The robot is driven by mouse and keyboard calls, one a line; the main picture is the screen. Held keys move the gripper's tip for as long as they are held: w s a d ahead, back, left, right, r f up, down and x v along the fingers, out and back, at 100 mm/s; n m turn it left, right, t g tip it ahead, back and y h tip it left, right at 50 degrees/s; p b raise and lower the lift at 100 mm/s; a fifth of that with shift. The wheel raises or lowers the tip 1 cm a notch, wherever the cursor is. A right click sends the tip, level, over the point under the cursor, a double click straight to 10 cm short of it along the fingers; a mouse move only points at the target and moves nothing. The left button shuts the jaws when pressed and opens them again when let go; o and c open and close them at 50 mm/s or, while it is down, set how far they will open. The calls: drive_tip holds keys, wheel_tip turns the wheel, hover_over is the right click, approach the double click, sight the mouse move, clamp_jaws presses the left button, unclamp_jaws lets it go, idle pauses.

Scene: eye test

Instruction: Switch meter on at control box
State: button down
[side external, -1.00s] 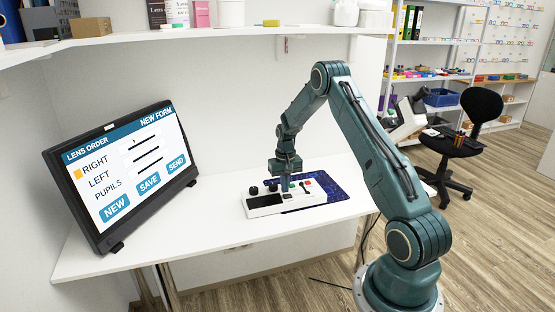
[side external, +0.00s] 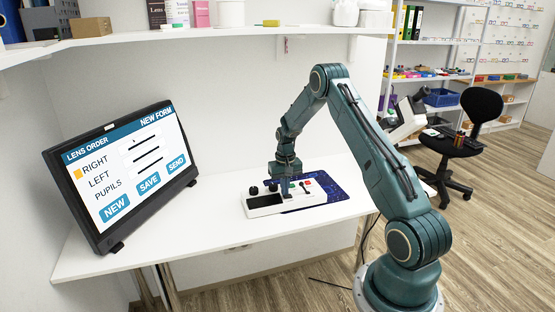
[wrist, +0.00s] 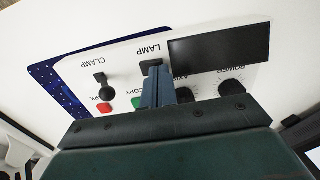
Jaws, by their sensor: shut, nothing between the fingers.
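The control box (side external: 265,202) is a white panel on the table, with dark knobs, a red button and levers. In the wrist view its labels appear upside down. A dark, blank display (wrist: 220,50) shows there, with the POWER knob (wrist: 232,88) below it. The black LAMP switch (wrist: 151,65) is beside the display. My gripper (wrist: 156,72) is shut and empty, its fingertips at the LAMP switch; I cannot tell whether they touch it. In the side view my gripper (side external: 284,190) points down over the box. My fingers partly hide the AXIS knob (wrist: 184,95).
The CLAMP lever (wrist: 102,82), a red button (wrist: 105,107) and a green COPY button (wrist: 138,103) are near my fingers. A dark blue mat (side external: 330,186) lies beside the box. A monitor (side external: 125,175) stands at left; a shelf (side external: 215,34) hangs above.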

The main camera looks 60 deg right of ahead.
drive_tip(key=shift+f, duration=0.45)
idle(0.4)
drive_tip(key=shift+r, duration=3.55)
